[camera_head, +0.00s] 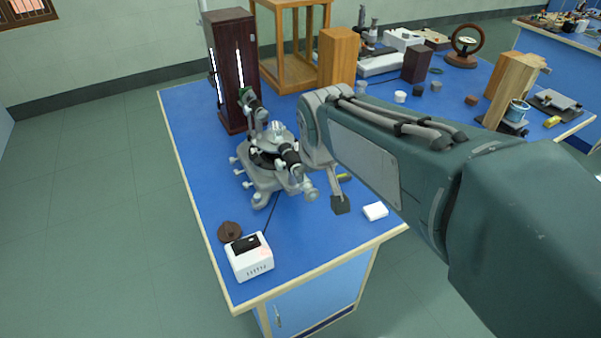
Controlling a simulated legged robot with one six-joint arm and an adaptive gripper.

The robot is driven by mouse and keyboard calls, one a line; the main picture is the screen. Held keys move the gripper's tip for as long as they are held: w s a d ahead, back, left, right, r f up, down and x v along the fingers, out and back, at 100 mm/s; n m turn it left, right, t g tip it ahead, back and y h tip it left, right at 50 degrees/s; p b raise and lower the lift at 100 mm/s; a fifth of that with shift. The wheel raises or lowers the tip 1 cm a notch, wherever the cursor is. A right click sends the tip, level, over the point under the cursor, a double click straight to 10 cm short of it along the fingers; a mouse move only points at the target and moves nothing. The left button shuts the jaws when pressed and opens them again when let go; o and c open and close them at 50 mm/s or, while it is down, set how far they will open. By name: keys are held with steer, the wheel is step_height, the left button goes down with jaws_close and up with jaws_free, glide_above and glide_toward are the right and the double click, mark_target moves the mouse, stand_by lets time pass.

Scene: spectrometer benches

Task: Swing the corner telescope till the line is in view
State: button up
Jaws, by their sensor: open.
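The spectrometer (262,178) stands near the left corner of the blue bench, on a grey base with several knobs. Its telescope (291,160), a black and grey tube, points toward the front right. Another tube (250,103) rises at the back left, toward the dark wooden cabinet. A small clear piece (278,129) sits on the central table. My gripper (340,202) is just right of the telescope's near end; one dark fingertip shows, and my arm hides part of the rest. It looks empty and open. I cannot tell whether it touches the telescope.
A dark cabinet (232,75) with bright strips stands behind the spectrometer. A white box (249,262), a brown disc (230,232) and a small white block (375,212) lie near the front edge. A wooden frame (289,88) and wooden blocks stand behind. The floor at left is clear.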

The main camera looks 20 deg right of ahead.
steer(key=shift+n, duration=0.3)
steer(key=w+f, duration=0.3)
steer(key=f, duration=0.1)
steer(key=w+f, duration=0.8)
steer(key=shift+w+d+f, duration=0.2)
steer(key=shift+d+f, duration=0.05)
steer(key=shift+d, duration=0.1)
jaws_close()
